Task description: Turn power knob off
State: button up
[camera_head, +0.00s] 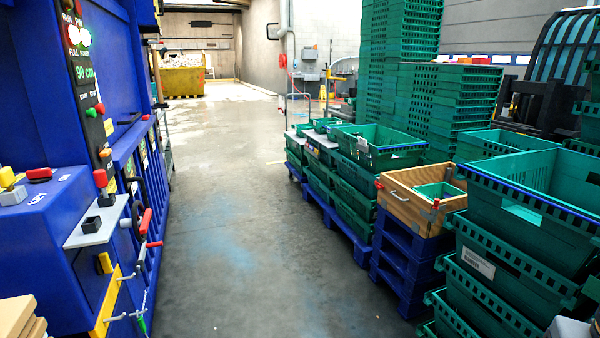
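A blue machine (45,130) with control panels fills the left side of the head view. Its upper dark panel (82,72) has lit lamps, a green "90 cm" readout, and a green button (91,112) and red button (100,108) below. Lower down are a red knob (100,178) and a black square knob (92,224) on a grey plate. A red and black handle (145,221) sticks out to the right. I cannot tell which control is the power knob or how it is set. My gripper is not in view.
An open concrete aisle (225,200) runs ahead to a yellow container (183,80). Green crates (515,200) on blue pallets (405,262) line the right, with a wooden box (412,205) among them. Stacked cardboard (18,318) sits at the lower left.

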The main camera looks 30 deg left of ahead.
aim_at(36, 176)
jog(key=u, duration=2.85)
jog(key=k, duration=0.5)
jog(key=z, duration=1.15)
jog(key=i, duration=2.2)
jog(key=u, duration=1.15)
jog(key=i, duration=0.7)
jog(key=u, duration=0.6)
